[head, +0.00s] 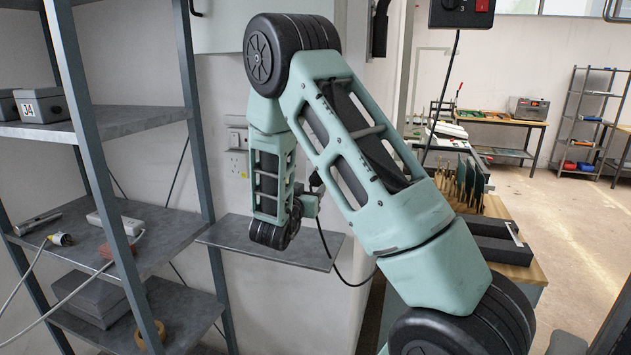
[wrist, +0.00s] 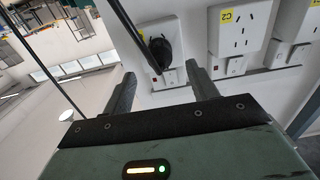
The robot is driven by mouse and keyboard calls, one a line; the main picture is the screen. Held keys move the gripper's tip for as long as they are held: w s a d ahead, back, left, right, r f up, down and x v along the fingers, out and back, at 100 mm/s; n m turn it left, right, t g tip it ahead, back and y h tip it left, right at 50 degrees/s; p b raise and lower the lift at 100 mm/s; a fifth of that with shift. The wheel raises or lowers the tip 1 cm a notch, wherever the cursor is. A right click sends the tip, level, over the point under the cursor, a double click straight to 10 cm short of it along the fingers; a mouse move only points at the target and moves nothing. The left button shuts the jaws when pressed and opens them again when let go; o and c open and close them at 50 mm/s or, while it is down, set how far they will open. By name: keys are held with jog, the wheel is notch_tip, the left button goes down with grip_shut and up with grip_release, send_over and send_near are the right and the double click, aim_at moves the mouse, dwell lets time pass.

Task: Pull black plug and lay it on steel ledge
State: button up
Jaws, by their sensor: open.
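The black plug (wrist: 160,50) sits in a white wall socket in the wrist view, with its black cord rising to the upper left. In the head view the plug (head: 315,179) is a small dark shape beside my arm, and its cord hangs down in a loop to the right. My gripper (wrist: 160,84) is open and empty. Its fingers point toward the socket, one on each side of the plug's line, with the plug beyond the tips. In the head view my gripper is mostly hidden behind my arm. The steel ledge (head: 320,251) is a grey shelf below, partly covered by my arm.
More white sockets (wrist: 240,30), one labelled C2, are to the right in the wrist view. A grey shelf rack (head: 90,130) stands at left, holding boxes and a white power strip (head: 115,221). A wooden bench (head: 520,268) is at right. The visible ledge is bare.

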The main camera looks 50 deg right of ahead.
aim_at(313, 183)
jog(key=x, duration=0.7)
jog(key=shift+d+b, duration=0.15)
jog(key=shift+b, duration=0.15)
jog(key=shift+b, duration=0.45)
dwell(0.8)
grip_shut()
jog(key=shift+b+v, duration=0.35)
jog(key=shift+v, duration=2.65)
